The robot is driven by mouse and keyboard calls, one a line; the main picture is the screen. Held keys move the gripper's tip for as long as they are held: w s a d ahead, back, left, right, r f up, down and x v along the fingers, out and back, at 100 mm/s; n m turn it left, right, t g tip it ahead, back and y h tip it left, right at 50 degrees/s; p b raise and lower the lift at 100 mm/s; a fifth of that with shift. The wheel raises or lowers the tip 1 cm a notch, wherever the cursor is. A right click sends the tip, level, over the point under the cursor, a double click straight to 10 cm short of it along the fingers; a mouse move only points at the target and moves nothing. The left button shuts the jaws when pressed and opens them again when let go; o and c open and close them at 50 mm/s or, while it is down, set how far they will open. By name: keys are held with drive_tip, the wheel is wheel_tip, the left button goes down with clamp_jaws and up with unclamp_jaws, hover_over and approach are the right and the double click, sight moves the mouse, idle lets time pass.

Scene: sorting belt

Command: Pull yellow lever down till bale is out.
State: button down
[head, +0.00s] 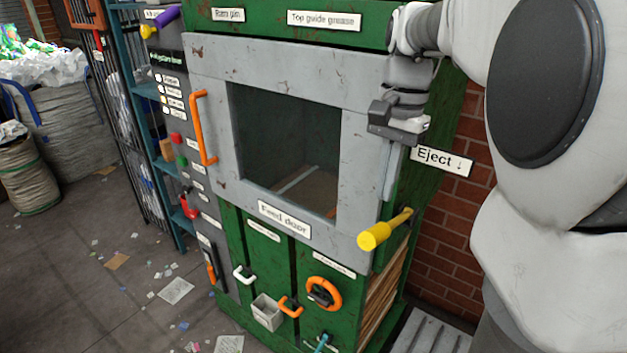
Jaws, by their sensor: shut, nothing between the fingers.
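The yellow lever (385,230) sticks out from the baler's right side, low beside the feed door. Its round yellow knob points toward the front left. A white "Eject ↓" label (441,159) is above it and to the right. My gripper (397,124) is shut and empty, well above the lever and apart from it, in front of the door frame's upper right. The brown layered bale (385,298) shows at the machine's lower right side. How far it stands out cannot be told.
The green baler has a grey feed door (205,60) with an orange handle (202,128). An orange handwheel (323,294) and a small grey box (267,312) sit below. A purple-and-yellow lever (161,22) is at upper left. Paper scraps litter the floor at left.

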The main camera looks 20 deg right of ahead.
sight(378, 227)
drive_tip(key=f+b, duration=0.6)
drive_tip(key=f, duration=0.1)
drive_tip(key=shift+s+a+b, duration=0.2)
drive_tip(key=shift+a+b, duration=0.1)
drive_tip(key=shift+b, duration=0.1)
drive_tip(key=shift+f, duration=0.1)
drive_tip(key=shift+f+b, duration=1.4)
drive_tip(key=shift+f, duration=0.75)
